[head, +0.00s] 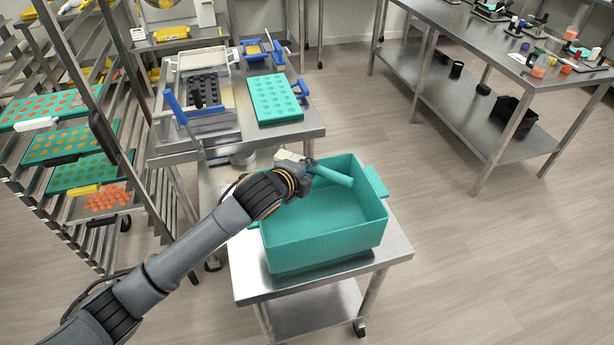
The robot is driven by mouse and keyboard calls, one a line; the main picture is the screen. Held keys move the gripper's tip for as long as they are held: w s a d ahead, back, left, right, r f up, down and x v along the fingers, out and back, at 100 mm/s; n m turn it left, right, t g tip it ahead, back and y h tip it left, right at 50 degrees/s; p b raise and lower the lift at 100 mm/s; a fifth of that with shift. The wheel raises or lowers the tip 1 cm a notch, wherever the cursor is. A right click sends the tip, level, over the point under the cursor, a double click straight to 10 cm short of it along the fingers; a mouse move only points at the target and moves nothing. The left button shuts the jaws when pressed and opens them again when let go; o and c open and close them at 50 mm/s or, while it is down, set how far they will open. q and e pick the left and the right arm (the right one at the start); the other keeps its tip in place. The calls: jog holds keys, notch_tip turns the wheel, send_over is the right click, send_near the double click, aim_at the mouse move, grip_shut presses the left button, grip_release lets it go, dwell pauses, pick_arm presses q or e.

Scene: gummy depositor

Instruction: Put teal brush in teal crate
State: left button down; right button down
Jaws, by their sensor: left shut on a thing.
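The teal crate (325,243) stands on a small steel cart and looks empty inside where I can see. My left gripper (307,171) is shut on the teal brush (331,175) above the crate's back left part. The brush's teal handle sticks out to the right over the crate's opening. A pale part of the brush (289,155) shows on the far side of the gripper. My left wrist and arm cover the crate's left rim. My right gripper is not in view.
The steel cart (390,247) has little free room around the crate. Behind it a steel table (310,123) holds a teal mould tray (272,98) and a depositor with a blue handle (174,104). A tray rack (110,130) stands at left, a long workbench (440,75) at right.

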pick_arm(q)
notch_tip(320, 180, down, 3)
jog(key=shift+a+r+p, duration=0.1)
jog(key=shift+r+p, duration=0.05)
jog(key=shift+p, duration=0.2)
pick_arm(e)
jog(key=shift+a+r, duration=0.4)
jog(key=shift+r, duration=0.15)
pick_arm(q)
jog(key=shift+f, duration=0.65)
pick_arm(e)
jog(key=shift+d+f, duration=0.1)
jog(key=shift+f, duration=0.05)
pick_arm(q)
jog(key=c, duration=1.2)
grip_release()
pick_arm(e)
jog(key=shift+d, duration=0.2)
pick_arm(q)
jog(key=shift+r, duration=0.1)
jog(key=v, duration=0.6)
jog(key=b+v, duration=0.1)
jog(key=v, duration=0.5)
jog(key=shift+s+r, duration=0.1)
jog(key=shift+r, duration=0.4)
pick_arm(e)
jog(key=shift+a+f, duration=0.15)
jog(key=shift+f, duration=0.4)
